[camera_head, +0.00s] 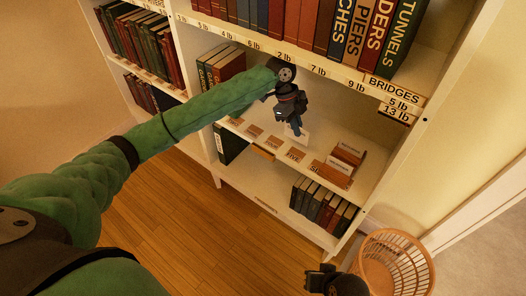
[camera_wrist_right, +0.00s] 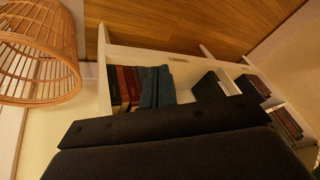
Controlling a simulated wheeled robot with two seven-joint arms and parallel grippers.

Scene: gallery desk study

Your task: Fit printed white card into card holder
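My left gripper (camera_head: 293,122) reaches into the middle shelf bay, pointing down. A white card (camera_head: 301,138) shows at its fingertips, and the fingers look closed on it; print on it is too small to read. The card is just above the shelf, behind the row of small brown card holders (camera_head: 295,154). Two larger brown holders with white cards (camera_head: 339,167) stand at the right end of the row. I cannot tell which holder is the card's. My right gripper (camera_head: 322,281) is low at the bottom edge, away from the shelf; its finger opening is not clear.
The white shelf board (camera_head: 340,195) has a labelled upper shelf (camera_head: 300,55) of books close above the left gripper. Books (camera_head: 222,66) stand left of it, and more (camera_head: 322,206) stand below. A wicker basket (camera_head: 397,266) is beside my right gripper. Wooden floor (camera_head: 190,215) is clear.

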